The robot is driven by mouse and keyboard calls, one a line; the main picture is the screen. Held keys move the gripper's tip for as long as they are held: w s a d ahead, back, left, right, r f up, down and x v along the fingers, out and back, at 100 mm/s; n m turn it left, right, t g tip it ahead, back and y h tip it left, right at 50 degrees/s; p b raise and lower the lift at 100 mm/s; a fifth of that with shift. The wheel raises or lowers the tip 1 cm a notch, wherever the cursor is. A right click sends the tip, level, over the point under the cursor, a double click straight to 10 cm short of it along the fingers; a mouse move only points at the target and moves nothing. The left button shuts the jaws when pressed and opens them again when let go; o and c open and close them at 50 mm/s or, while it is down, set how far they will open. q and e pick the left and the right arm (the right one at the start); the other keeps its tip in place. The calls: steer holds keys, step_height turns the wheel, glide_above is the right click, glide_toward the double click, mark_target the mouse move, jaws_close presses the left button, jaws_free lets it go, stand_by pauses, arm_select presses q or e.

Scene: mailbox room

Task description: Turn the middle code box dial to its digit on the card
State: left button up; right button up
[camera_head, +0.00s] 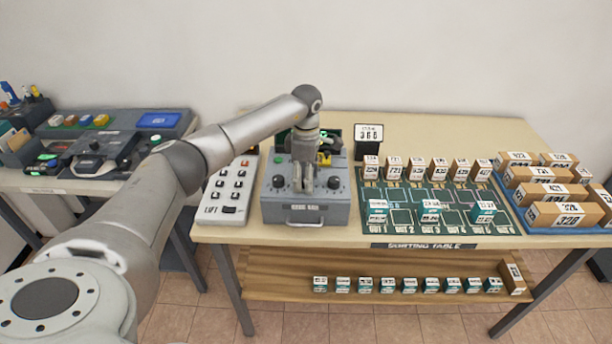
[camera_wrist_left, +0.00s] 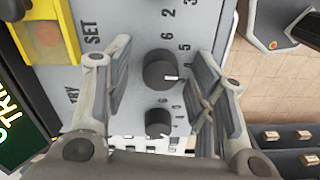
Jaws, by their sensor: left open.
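The grey code box (camera_head: 322,212) stands on the sorting table. Its left dial (camera_head: 279,182) and right dial (camera_head: 334,183) show in the head view; my left gripper (camera_head: 305,186) hides the middle dial there. In the left wrist view my left gripper (camera_wrist_left: 159,62) is open, its fingers on both sides of a dark dial (camera_wrist_left: 157,68) with a white pointer mark. I cannot tell whether they touch it. A second dial (camera_wrist_left: 157,120) shows below it. The card (camera_head: 368,137) stands behind the box; its digits are small and hard to read. My right gripper is not in view.
A white button panel (camera_head: 230,187) lies left of the box. To the right are a green mat (camera_head: 432,222) with small boxes and a blue tray (camera_head: 557,229) with parcels. A lower shelf (camera_head: 400,263) holds several small boxes.

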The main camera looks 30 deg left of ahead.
arm_select(q)
steer(key=c, duration=1.1)
steer(key=shift+o, duration=0.2)
steer(key=shift+n, duration=0.3)
steer(key=n, duration=0.2)
steer(key=shift+n+b, duration=0.35)
steer(key=shift+n, duration=0.05)
steer(key=n, duration=0.8)
steer(key=shift+n, duration=0.4)
steer(key=shift+r+n, duration=0.1)
steer(key=shift+n, duration=1.9)
